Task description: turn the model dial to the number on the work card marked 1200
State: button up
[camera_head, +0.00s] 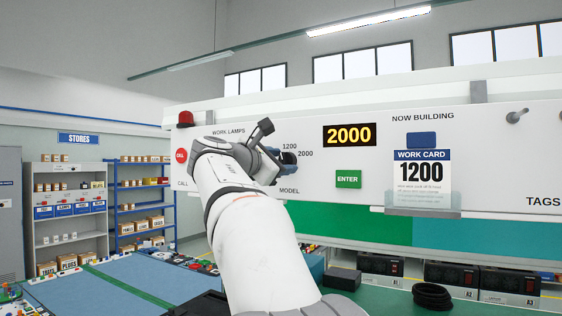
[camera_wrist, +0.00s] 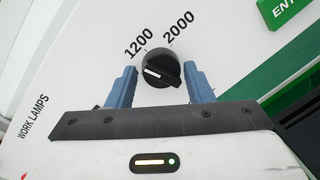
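The model dial (camera_wrist: 160,70) is a round black knob with a raised grip and a white mark on its left part in the wrist view. The labels 1200 (camera_wrist: 138,42) and 2000 (camera_wrist: 181,26) stand above it; I cannot tell which one the mark is set to. My gripper (camera_wrist: 160,76) is open, its blue fingers on either side of the dial with gaps to it. In the head view my gripper (camera_head: 277,162) is at the panel and partly hides the dial (camera_head: 289,157). The work card (camera_head: 422,173) reads 1200. The lit display (camera_head: 349,135) reads 2000.
The green ENTER button (camera_head: 348,179) is right of the dial. A red CALL button (camera_head: 181,155) and a red lamp (camera_head: 186,118) are at the panel's left end. A peg (camera_head: 517,116) sticks out at the right. Black boxes (camera_head: 380,265) stand below the panel.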

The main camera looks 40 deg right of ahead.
jog(key=shift+r, duration=0.1)
jog(key=c, duration=0.6)
jog(key=shift+s+r+m+b, duration=0.15)
jog(key=shift+m+b, duration=0.35)
jog(key=shift+m, duration=1.2)
jog(key=shift+c, duration=0.2)
jog(key=o, duration=1)
jog(key=shift+y, duration=0.3)
jog(key=shift+c, duration=0.2)
jog(key=shift+a+f, duration=0.1)
jog(key=shift+f, duration=0.1)
jog(key=b+v, duration=0.2)
jog(key=v, duration=0.5)
jog(key=shift+a, duration=0.3)
